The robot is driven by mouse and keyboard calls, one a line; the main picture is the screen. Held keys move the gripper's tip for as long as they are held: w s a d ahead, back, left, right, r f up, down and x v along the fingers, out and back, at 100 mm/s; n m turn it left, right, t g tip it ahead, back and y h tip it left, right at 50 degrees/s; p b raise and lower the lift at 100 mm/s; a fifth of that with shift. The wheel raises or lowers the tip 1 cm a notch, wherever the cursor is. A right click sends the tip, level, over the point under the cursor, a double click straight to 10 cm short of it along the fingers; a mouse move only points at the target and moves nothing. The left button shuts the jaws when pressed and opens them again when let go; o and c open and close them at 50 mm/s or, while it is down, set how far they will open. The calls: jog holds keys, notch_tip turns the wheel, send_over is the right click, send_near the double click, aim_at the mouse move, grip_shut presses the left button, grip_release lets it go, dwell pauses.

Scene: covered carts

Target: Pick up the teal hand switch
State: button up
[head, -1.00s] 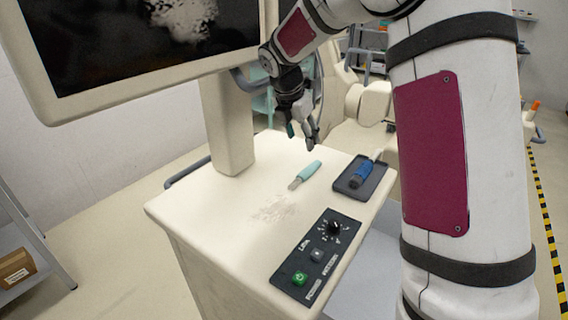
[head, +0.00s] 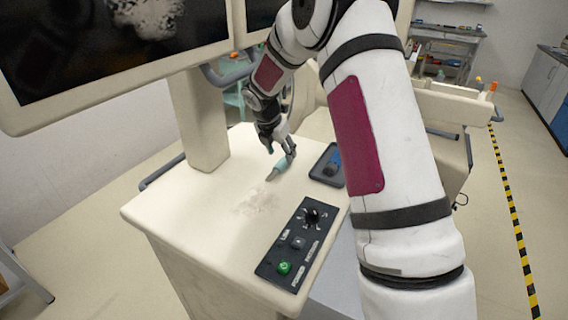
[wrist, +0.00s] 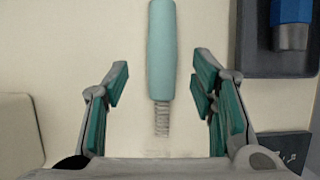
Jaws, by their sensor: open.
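The teal hand switch (head: 281,166) lies on the cream cart top (head: 215,215), partly hidden by my gripper in the head view. In the wrist view the teal hand switch (wrist: 161,50) runs up the picture, with a grey coiled end toward me. My gripper (head: 279,154) is over it. In the wrist view my gripper (wrist: 160,95) is open, with one finger on each side of the switch and a gap on both sides. The fingers do not touch it there. How high they are above the cart top I cannot tell.
A dark tray (head: 322,178) holding a blue handle (head: 333,163) is just right of the switch. It also shows in the wrist view (wrist: 246,45). A control panel (head: 297,243) with a knob and green button is nearer. The monitor post (head: 197,120) stands to the left.

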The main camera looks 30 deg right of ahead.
aim_at(284, 159)
jog(key=x, duration=0.3)
jog(key=shift+s+f, duration=0.1)
jog(key=shift+s, duration=0.05)
grip_shut()
